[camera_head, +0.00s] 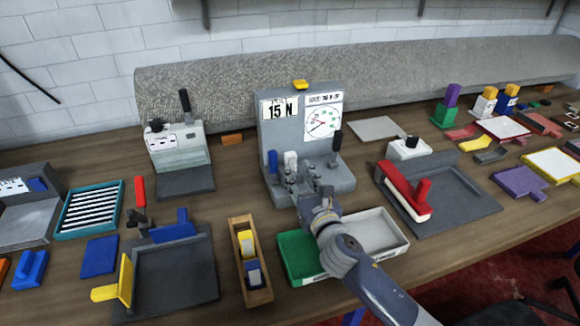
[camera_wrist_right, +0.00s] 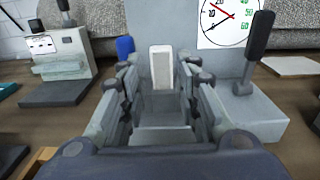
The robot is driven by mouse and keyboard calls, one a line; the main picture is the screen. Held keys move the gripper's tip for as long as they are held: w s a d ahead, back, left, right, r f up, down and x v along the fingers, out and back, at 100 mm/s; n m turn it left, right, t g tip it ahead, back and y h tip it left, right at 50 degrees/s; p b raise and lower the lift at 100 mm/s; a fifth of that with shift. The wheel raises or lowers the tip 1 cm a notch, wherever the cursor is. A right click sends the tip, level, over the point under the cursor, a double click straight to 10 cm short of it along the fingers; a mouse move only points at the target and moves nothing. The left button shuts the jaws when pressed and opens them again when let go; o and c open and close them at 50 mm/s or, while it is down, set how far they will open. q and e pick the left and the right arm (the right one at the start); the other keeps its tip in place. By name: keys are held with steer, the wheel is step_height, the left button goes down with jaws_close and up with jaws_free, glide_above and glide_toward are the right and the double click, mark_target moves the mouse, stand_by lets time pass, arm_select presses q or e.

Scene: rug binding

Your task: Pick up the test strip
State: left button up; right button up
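A grey test machine (camera_head: 300,130) with a "15 N" card and a round dial stands at the back middle. An upright white block (camera_head: 290,160), possibly the test strip, stands at its front beside a blue one (camera_head: 272,162). My right gripper (camera_head: 310,191) is in front of the machine, pointing at it. In the right wrist view its fingers (camera_wrist_right: 160,88) are spread, with the white block (camera_wrist_right: 161,68) showing between them, beyond the tips. I see no contact with it. The blue block (camera_wrist_right: 125,47) is left of the fingers. My left gripper is not in view.
A black-handled lever (camera_head: 337,142) rises at the machine's right. A green tray (camera_head: 298,258) and a white tray (camera_head: 378,232) lie under my right arm. A wooden box (camera_head: 234,222) stands left of them. A red-handled tool (camera_head: 408,195) lies on a grey board to the right.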

mark_target(292, 160)
steer(key=x, duration=0.4)
steer(key=shift+w, duration=0.2)
steer(key=shift+w+a+p, duration=0.15)
steer(key=shift+w+p, duration=0.15)
steer(key=shift+w, duration=0.1)
jaws_close()
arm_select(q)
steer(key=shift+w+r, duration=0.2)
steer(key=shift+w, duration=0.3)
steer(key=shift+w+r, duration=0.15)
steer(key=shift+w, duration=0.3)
